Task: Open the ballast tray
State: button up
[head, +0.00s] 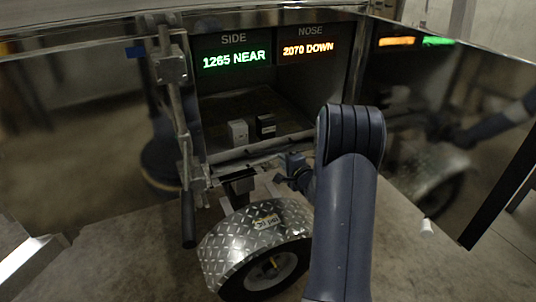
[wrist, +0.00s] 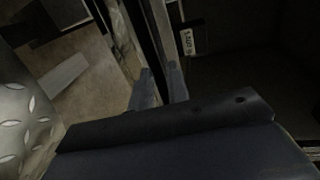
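The ballast tray appears to be the shallow dark floor in the open bay of the trailer, with a metal front rail (head: 250,150). A white block (head: 238,132) and a black block (head: 265,126) stand inside the bay. My gripper (head: 292,172) is low at the right end of the rail, partly hidden by my arm. In the wrist view two grey fingertips (wrist: 160,88) show on either side of a dark edge. I cannot tell whether they touch or grip it. A pale label (wrist: 187,41) shows beyond them, its text too small to read surely.
Lit signs above the bay read SIDE "1265 NEAR" (head: 234,59) in green and NOSE "2070 DOWN" (head: 308,48) in orange. A vertical latch bar (head: 180,120) stands left of the bay. A diamond-plate fender (head: 255,235) and wheel sit below. Concrete floor is clear at left.

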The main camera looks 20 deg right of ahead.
aim_at(271, 150)
jog(key=b+x, duration=0.2)
jog(key=x, duration=0.6)
jog(key=shift+w+f+b, duration=0.1)
jog(key=shift+w+b, duration=0.1)
jog(key=shift+b, duration=0.2)
jog(key=shift+x, duration=0.8)
jog(key=shift+c, duration=0.5)
grip_shut()
